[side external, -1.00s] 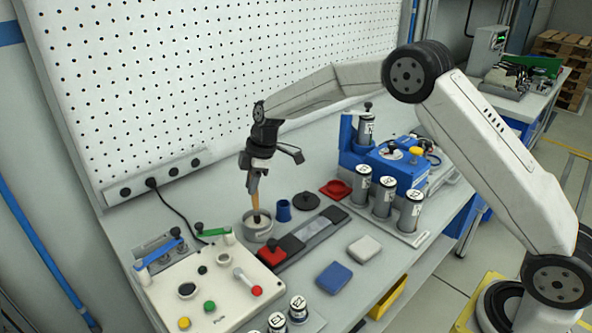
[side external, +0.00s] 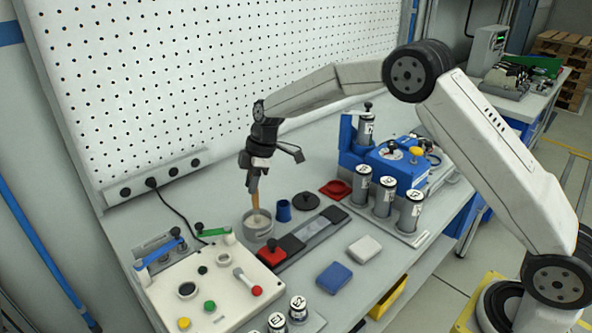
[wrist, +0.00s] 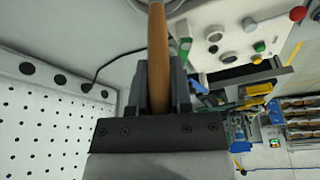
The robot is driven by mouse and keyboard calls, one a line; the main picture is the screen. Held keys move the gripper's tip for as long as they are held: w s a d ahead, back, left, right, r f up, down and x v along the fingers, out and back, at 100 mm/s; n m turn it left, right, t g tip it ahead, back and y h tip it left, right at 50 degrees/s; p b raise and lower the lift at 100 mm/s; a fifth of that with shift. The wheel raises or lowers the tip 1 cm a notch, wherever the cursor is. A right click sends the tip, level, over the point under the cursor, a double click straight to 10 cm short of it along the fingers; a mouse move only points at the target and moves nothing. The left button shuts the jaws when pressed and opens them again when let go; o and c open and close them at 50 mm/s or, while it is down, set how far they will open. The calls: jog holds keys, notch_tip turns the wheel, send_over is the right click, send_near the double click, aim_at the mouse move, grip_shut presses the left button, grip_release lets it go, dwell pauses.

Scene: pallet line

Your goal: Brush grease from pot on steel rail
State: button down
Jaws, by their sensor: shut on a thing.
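My gripper (side external: 254,182) is shut on the wooden handle of a brush (side external: 256,199), which points down. In the wrist view the brush handle (wrist: 158,55) runs up between the fingers of my gripper (wrist: 160,85). The brush's lower end is in or just over the grease pot (side external: 258,227), a round grey pot; its bristles are hidden or too small to tell. The steel rail (side external: 314,233) is a grey strip in a dark holder, to the right of the pot, with a red block with a black knob (side external: 271,253) at its near end.
A blue cup (side external: 284,210) and a dark round lid (side external: 307,201) stand close right of the pot. A button panel (side external: 215,290) is in front. Blue (side external: 334,277) and white (side external: 364,249) pads lie right of the rail. Labelled cylinders (side external: 385,196) stand farther right.

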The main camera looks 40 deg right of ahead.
jog(key=shift+r, duration=3.25)
jog(key=shift+s+d+f, duration=0.1)
jog(key=s+d+f+m+t+h, duration=0.1)
jog(key=s+d+f+m, duration=0.3)
jog(key=s, duration=0.5)
jog(key=s+d+f+m+t+h, duration=0.1)
jog(key=s+d+f+m+h, duration=0.1)
jog(key=s+m, duration=0.7)
jog(key=shift+s+d+f, duration=0.3)
jog(key=shift+d+f, duration=0.55)
jog(key=shift+f, duration=0.5)
jog(key=shift+w+r, duration=0.1)
